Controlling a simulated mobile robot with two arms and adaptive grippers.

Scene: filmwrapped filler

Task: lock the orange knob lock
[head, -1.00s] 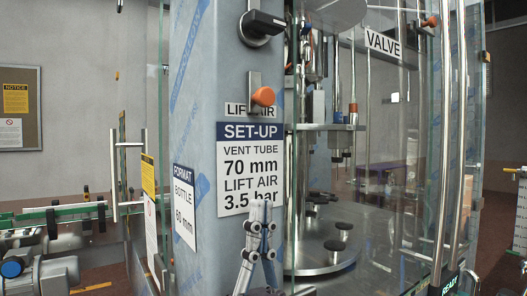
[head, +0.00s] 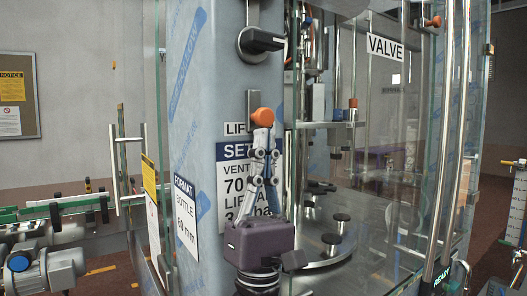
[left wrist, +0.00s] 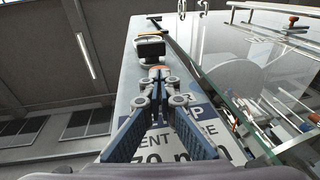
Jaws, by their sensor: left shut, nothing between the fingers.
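The orange knob (head: 262,116) sits on the front of the grey column (head: 210,80), below a black handle (head: 264,41). My left gripper (head: 263,131) points up from below, its fingers together and empty, the tips just under the knob. Whether they touch it I cannot tell. In the left wrist view, the shut fingertips (left wrist: 160,76) line up with the orange knob (left wrist: 159,68), which is mostly hidden behind them. The black handle (left wrist: 150,47) shows beyond. My right gripper is not in view.
A set-up sign (head: 230,152) is on the column behind my gripper. Glass panels with upright metal rods (head: 452,120) stand to the right, with another orange knob (head: 432,22) at the top. A conveyor (head: 60,207) with a motor is at the left.

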